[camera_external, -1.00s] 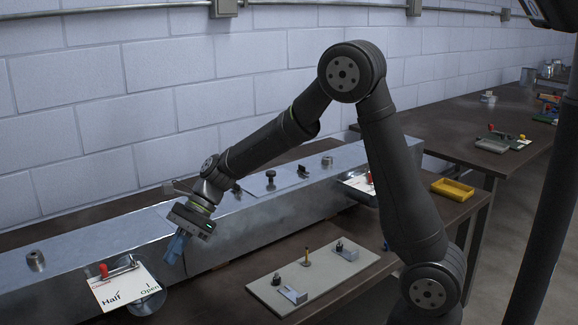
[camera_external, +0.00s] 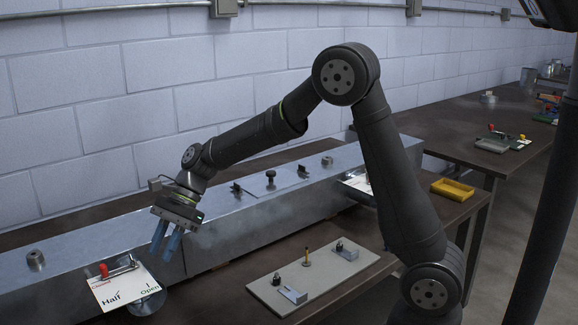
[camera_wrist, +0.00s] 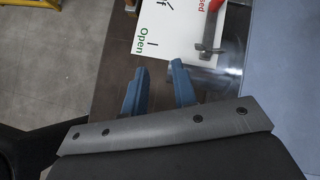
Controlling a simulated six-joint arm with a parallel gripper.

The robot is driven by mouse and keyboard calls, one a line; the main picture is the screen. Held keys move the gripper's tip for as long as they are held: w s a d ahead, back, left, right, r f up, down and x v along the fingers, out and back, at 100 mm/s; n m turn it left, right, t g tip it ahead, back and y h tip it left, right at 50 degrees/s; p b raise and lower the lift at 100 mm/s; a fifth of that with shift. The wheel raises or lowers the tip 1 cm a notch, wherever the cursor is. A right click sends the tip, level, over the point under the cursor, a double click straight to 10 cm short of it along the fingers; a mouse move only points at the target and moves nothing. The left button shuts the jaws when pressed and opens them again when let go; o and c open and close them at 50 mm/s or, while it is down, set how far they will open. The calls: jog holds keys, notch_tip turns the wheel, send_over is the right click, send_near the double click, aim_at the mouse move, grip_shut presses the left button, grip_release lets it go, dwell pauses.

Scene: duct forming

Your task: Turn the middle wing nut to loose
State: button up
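A long grey metal duct (camera_external: 90,252) runs along the wall. On its top, in the external view, small dark fasteners stand in a row: one on the left (camera_external: 236,189), one in the middle (camera_external: 270,178) and one on the right (camera_external: 303,171). They are too small to tell their exact turn or which are wing nuts. My gripper (camera_external: 161,256) is open and empty, in front of the duct, left of and lower than the row. The wrist view also shows its two blue fingers apart (camera_wrist: 159,68), with no fastener in sight.
A white card marked Half and Open (camera_external: 128,292) with a red-tipped lever (camera_external: 104,270) is at the duct's front left. A pale panel with small fittings (camera_external: 345,268) lies on the bench. A yellow tray (camera_external: 453,189) sits at right.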

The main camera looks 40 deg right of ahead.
jog(key=w+a+r+n+h, duration=0.3)
jog(key=a+r+n+h, duration=0.15)
jog(key=r+n, duration=0.3)
notch_tip(320, 180, up, 8)
jog(key=n+t+h, duration=0.2)
jog(key=n+h, duration=0.1)
jog(key=n, duration=0.3)
send_over(132, 257)
jog(key=shift+m+h, duration=0.25)
notch_tip(132, 257, down, 17)
jog(key=shift+f, duration=0.1)
jog(key=shift+c, duration=0.3)
grip_shut()
